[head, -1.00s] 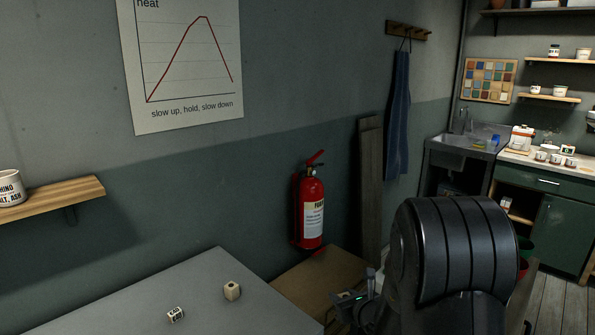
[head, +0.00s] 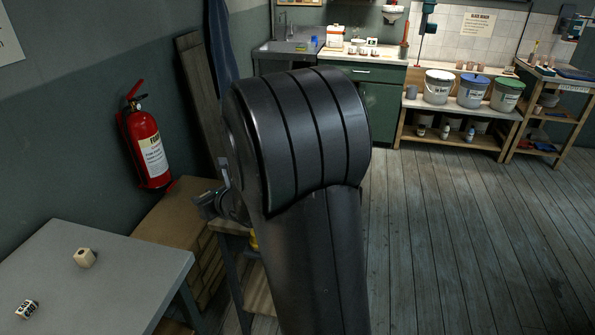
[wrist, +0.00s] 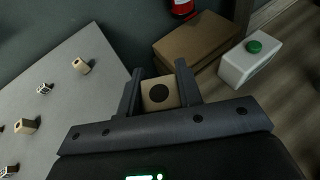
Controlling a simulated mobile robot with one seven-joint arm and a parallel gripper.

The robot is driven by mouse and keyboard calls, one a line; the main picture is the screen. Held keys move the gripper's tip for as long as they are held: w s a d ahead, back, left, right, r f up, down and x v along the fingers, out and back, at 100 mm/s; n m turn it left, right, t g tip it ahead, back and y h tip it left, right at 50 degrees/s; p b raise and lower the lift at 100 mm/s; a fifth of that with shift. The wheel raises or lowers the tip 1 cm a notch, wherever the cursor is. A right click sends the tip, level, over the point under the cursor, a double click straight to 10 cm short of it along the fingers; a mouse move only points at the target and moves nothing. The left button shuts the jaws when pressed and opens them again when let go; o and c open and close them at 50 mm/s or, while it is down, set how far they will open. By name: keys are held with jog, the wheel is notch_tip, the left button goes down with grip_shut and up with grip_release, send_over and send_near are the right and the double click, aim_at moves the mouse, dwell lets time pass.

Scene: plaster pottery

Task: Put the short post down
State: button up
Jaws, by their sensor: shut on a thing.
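My gripper (wrist: 159,72) is shut on a pale beige square post (wrist: 160,93) with a dark round hole in its end, seen nearly end-on in the wrist view. The post's length is hidden by this angle. In the head view my arm hides most of the gripper and I cannot make out the held post. In the wrist view the post appears off the right edge of the grey table (wrist: 62,105). The table also shows in the head view (head: 120,275), left of my arm. Similar beige posts (wrist: 82,66) (wrist: 27,126) stand on it.
Small labelled cubes (wrist: 44,88) (head: 27,309) sit on the table. A brown box (wrist: 192,42) and a white box with a green button (wrist: 250,60) lie beyond the gripper. A red fire extinguisher (head: 147,145) hangs on the wall. The tabletop between the posts is largely bare.

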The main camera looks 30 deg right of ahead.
notch_tip(320, 180, up, 2)
jog(key=shift+r, duration=0.25)
jog(key=w+d+m+h, duration=0.3)
jog(key=w+d, duration=0.4)
jog(key=d, duration=0.6)
jog(key=w+d+m+h, duration=0.25)
jog(key=w+d, duration=0.55)
jog(key=d, duration=0.4)
jog(key=w+d+m+h, duration=0.2)
jog(key=w+d+h, duration=0.35)
jog(key=d, duration=0.75)
jog(key=shift+m+y, duration=0.25)
jog(key=shift+y, duration=0.65)
jog(key=f, duration=0.1)
jog(key=w+f, duration=0.1)
jog(key=f, duration=0.3)
jog(key=shift+w+a, duration=0.2)
jog(key=shift+w, duration=0.15)
jog(key=shift+a+f, duration=0.1)
jog(key=shift+f, duration=0.15)
jog(key=w+a+f, duration=0.2)
jog(key=w, duration=0.1)
jog(key=w+a+f, duration=0.2)
jog(key=a, duration=0.1)
jog(key=w+a+f, duration=0.2)
jog(key=w+f, duration=0.1)
jog(key=shift+w+a, duration=0.2)
jog(key=shift+w, duration=0.1)
jog(key=shift+f, duration=1.95)
